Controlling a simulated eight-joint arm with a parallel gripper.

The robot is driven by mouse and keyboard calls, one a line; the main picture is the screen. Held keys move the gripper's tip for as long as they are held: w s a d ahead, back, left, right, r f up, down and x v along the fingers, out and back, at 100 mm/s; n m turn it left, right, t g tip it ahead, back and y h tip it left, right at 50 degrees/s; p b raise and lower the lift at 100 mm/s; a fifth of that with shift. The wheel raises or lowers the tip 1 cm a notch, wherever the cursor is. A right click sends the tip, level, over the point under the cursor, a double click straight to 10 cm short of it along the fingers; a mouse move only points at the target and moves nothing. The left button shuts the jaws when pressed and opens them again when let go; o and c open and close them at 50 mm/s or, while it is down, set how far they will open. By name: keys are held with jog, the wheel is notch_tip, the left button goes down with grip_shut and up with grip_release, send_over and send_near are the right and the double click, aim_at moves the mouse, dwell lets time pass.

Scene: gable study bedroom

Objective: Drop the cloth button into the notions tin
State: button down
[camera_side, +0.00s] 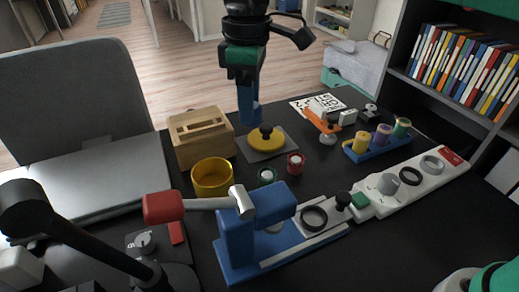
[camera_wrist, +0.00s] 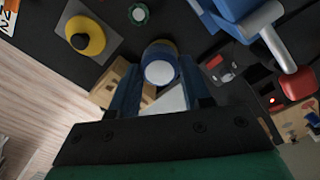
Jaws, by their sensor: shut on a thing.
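My gripper (camera_side: 249,112) hangs above the desk, behind and to the right of the open yellow tin (camera_side: 212,178). In the wrist view my gripper (camera_wrist: 162,84) has its blue fingers on either side of the cloth button (camera_wrist: 160,73), which shows a pale round face and a blue edge. The fingers are shut on it. In the side view the button is mostly hidden by the fingers. The tin stands upright on the desk, apart from the gripper. In the wrist view the button covers most of what lies behind it, so the tin is hard to make out there.
A wooden box (camera_side: 201,138) stands behind the tin. A yellow disc with a black knob (camera_side: 265,138) lies on a grey mat. A blue press (camera_side: 248,238) with a red-ended lever stands in front. A blue spool rack (camera_side: 375,148) is right.

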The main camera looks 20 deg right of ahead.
jog(key=shift+w+a+f, duration=0.7)
jog(key=shift+w+f, duration=0.2)
jog(key=shift+f, duration=1.35)
jog(key=shift+w+a+f, duration=0.75)
jog(key=shift+w+f, duration=0.1)
jog(key=shift+f, duration=1.45)
jog(key=shift+w+a+f, duration=0.7)
jog(key=shift+w+f, duration=0.2)
jog(key=shift+f, duration=1.35)
jog(key=shift+c, duration=1.6)
grip_release()
